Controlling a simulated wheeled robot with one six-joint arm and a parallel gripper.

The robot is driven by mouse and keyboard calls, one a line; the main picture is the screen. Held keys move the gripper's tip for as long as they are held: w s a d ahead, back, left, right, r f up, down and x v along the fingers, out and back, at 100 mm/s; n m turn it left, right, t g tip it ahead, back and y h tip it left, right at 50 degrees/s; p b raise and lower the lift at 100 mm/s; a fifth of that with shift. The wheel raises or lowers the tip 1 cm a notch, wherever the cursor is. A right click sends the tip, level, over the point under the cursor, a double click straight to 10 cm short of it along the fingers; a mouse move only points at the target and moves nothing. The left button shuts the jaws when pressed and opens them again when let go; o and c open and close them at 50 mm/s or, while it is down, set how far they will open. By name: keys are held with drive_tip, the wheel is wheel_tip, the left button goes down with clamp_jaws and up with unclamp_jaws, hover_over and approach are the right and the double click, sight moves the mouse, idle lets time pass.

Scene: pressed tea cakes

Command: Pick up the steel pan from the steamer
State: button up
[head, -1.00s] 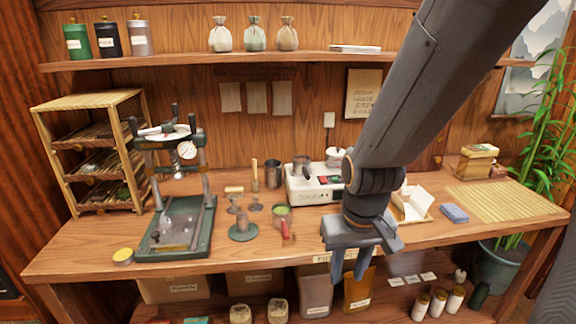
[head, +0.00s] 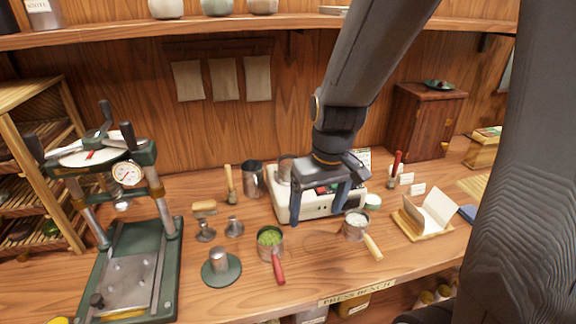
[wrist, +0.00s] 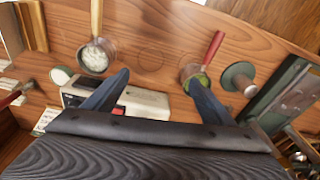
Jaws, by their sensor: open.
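The steamer (head: 292,208) is a pale box with coloured buttons on its front, standing mid-bench; it also shows in the wrist view (wrist: 140,99). A steel pan (head: 285,169) sits on its top left, partly hidden by my gripper. My gripper (head: 318,215) is open and empty, fingers pointing down in front of the steamer, right of the pan. In the wrist view, my gripper (wrist: 160,78) has its fingers spread, and I cannot make out the steel pan there.
A red-handled pan of green leaves (head: 270,237) and a wooden-handled pan with white contents (head: 356,223) stand in front. A steel cup (head: 251,180) stands left of the steamer. A green press (head: 133,270) is at left, a paper-lined tray (head: 422,230) at right.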

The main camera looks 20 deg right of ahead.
sight(284, 172)
drive_tip(key=w+d+r+n+t+y, duration=0.1)
drive_tip(key=w+r+n, duration=0.25)
drive_tip(key=w, duration=0.65)
drive_tip(key=w+d+r+n+t+y, duration=0.15)
drive_tip(key=w+n, duration=0.25)
drive_tip(key=w, duration=0.6)
drive_tip(key=shift+g, duration=0.45)
drive_tip(key=shift+w+a+p+x, duration=0.2)
drive_tip(key=shift+p+x, duration=0.8)
drive_tip(key=shift+x, duration=0.75)
drive_tip(key=shift+w+a+p+x, duration=0.1)
drive_tip(key=shift+a+p+x, duration=0.1)
drive_tip(key=shift+p+x, duration=1.2)
drive_tip(key=shift+f+b, duration=0.1)
drive_tip(key=shift+b, duration=0.3)
drive_tip(key=shift+w, duration=0.1)
drive_tip(key=c, duration=1.3)
